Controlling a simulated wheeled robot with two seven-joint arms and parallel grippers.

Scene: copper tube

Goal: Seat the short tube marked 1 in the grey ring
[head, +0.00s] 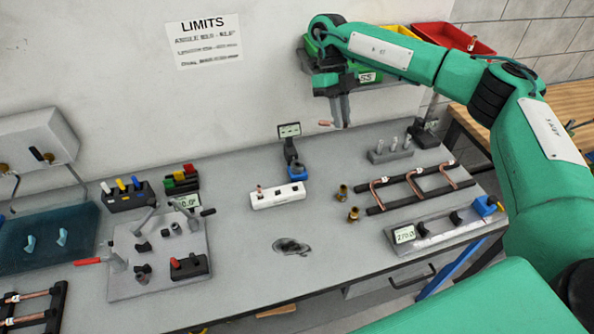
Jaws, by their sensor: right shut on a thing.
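My right gripper (339,110) hangs fingers down in front of the back wall, above the rear of the bench. It is shut on a short copper tube (324,123), whose end sticks out to the left of the fingertips; its mark cannot be read. Another short copper piece (260,190) stands in the left hole of a white block (270,198) on the bench. Behind the block, a blue base (296,175) carries a small grey round part that may be the grey ring, next to a dark stand with a display (289,131). The tube is well apart from it. My left gripper is not in view.
A grey plate with a lever fixture (160,262) stands at left. Brass fittings (341,192), a black rack with bent copper tubes (410,188) and a grey gauge rail (445,229) stand at right.

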